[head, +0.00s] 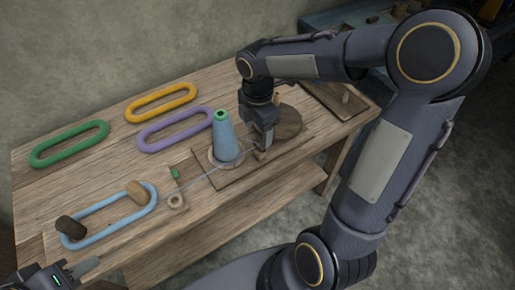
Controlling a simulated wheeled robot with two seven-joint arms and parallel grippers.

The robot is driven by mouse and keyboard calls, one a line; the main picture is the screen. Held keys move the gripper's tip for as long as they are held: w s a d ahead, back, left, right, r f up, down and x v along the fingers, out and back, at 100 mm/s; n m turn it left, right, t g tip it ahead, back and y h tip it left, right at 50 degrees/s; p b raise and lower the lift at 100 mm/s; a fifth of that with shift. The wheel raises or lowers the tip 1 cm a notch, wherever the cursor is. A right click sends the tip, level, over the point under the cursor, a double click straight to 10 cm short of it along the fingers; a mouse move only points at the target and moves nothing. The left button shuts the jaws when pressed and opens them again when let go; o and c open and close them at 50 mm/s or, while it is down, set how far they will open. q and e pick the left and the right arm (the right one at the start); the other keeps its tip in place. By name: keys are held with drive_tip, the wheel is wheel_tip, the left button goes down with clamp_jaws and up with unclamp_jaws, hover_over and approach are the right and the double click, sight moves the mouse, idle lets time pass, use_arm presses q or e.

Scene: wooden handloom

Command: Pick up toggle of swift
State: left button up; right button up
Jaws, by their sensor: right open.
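My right gripper (262,150) is open and points down at the front left edge of a round dark wooden disc (288,124), which looks like part of the swift. A small light wooden piece (260,155), perhaps the toggle, shows at its fingertips; I cannot tell whether the fingers touch it. The gripper and wrist hide part of the disc. A small upright peg (276,99) stands behind the wrist. My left gripper (76,271) is at the bottom left, in front of the table; its finger gap is unclear.
A blue cone (224,140) with a green top stands left of my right gripper. Green (68,143), yellow (160,102) and purple (176,128) loops lie behind.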

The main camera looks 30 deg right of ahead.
sight(260, 144)
drive_tip(key=f, duration=0.2)
drive_tip(key=f+b, duration=0.1)
drive_tip(key=f, duration=0.2)
drive_tip(key=shift+s+d+f, duration=0.15)
drive_tip(key=shift+d+f, duration=0.05)
drive_tip(key=shift+f, duration=0.05)
drive_tip(key=c, duration=1)
